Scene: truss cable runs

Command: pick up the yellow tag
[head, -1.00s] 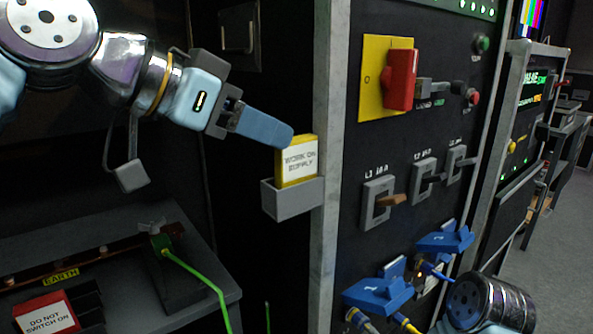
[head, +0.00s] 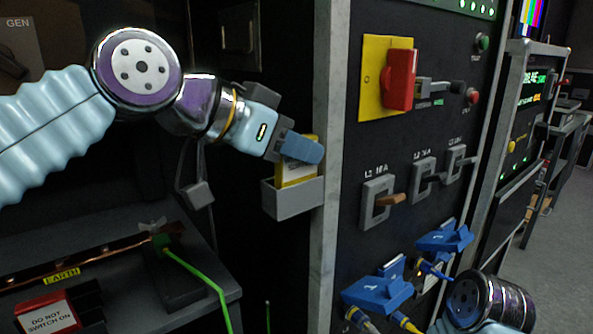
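The yellow tag (head: 297,174) with a white lettered face stands upright in a small grey holder (head: 292,203) on the side of the cabinet post.
Right of the grey post (head: 331,150) is a panel with a red switch handle (head: 400,80), several grey breakers and blue numbered parts (head: 379,292). A shelf at lower left holds a red "DO NOT SWITCH ON" sign (head: 46,312) and a green cable (head: 202,278).

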